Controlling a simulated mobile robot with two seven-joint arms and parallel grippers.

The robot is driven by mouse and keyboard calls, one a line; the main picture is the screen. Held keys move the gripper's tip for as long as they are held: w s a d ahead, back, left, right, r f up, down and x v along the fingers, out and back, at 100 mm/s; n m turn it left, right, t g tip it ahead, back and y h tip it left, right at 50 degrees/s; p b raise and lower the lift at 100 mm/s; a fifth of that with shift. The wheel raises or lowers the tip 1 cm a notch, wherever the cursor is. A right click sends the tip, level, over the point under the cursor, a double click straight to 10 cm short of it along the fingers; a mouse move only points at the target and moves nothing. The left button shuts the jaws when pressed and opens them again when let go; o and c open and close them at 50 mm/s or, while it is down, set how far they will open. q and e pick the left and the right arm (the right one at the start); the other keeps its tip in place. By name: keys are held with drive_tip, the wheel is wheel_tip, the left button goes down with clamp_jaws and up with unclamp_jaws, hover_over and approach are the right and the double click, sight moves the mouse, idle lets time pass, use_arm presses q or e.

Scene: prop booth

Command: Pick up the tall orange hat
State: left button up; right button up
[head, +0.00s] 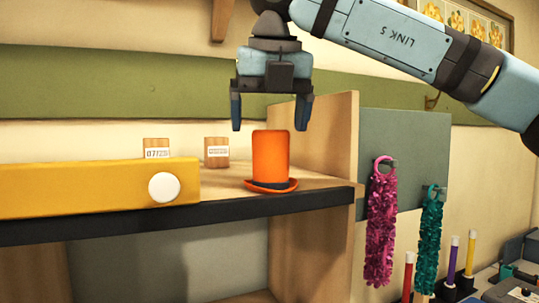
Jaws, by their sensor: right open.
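The tall orange hat (271,158) stands upright on a wooden shelf (222,180), near its right end. It has a dark band and a curled orange brim. My right gripper (271,122) points down directly above the hat. Its two dark fingers are spread apart, one to each side of the crown's top in the picture, and nothing is between them. From this view I cannot tell whether the fingertips reach level with the crown in depth. My left gripper is not in view.
A yellow box (90,187) with a white knob lies left of the hat. Two small wooden blocks with labels (157,149) (217,152) stand behind. A wooden side panel (338,135) rises right of the hat. Pink (381,220) and teal (429,240) garlands hang further right.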

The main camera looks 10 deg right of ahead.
sight(271, 140)
drive_tip(key=x, duration=0.1)
drive_tip(key=p+x, duration=0.1)
drive_tip(key=x, duration=0.2)
drive_tip(key=shift+w+d+f, duration=0.15)
drive_tip(key=shift+w+d, duration=0.1)
drive_tip(key=shift+d, duration=0.05)
drive_tip(key=shift+s+a, duration=0.1)
drive_tip(key=shift+c, duration=0.4)
drive_tip(key=c, duration=0.9)
